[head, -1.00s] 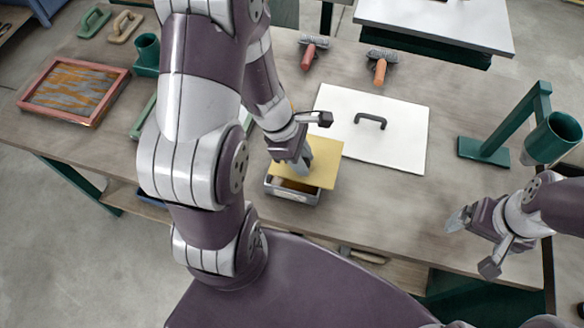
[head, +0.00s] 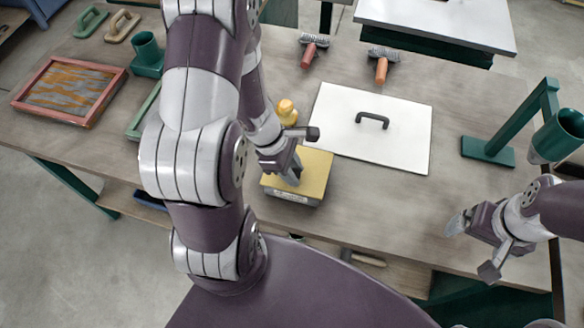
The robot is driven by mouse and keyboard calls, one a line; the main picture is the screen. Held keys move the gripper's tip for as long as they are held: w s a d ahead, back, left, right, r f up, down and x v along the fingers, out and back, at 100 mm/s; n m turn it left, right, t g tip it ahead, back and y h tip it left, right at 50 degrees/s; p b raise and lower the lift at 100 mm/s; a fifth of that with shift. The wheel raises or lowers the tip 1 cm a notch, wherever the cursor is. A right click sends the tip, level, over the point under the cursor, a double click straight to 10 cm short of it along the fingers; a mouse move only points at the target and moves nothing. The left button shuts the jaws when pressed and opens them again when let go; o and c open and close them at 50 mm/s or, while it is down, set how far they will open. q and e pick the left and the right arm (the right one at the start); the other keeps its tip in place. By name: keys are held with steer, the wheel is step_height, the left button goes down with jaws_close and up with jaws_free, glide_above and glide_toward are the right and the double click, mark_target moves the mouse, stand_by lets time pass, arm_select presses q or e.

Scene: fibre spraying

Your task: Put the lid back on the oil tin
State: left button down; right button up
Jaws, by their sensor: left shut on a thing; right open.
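The oil tin (head: 296,199) stands on the table near the front edge, a low box with a pale label on its side. The yellow lid (head: 318,172) lies over the tin's top and covers its opening; whether it is fully seated I cannot tell. My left gripper (head: 291,176) is above the lid's left part, shut on the lid; its fingertips are partly hidden. My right gripper (head: 455,222) is open and empty over the table's right side, well away from the tin.
A white board with a dark handle (head: 400,143) lies behind the tin. A yellow knobbed object (head: 286,112) stands at its left. Two spiked rollers (head: 381,68) lie at the back. A green stand with a cup (head: 490,148) is at right, a red-framed tray (head: 70,90) at left.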

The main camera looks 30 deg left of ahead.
arm_select(q)
steer(key=c, duration=0.8)
jaws_free()
steer(key=shift+a+f, duration=0.1)
steer(key=shift+f, duration=0.05)
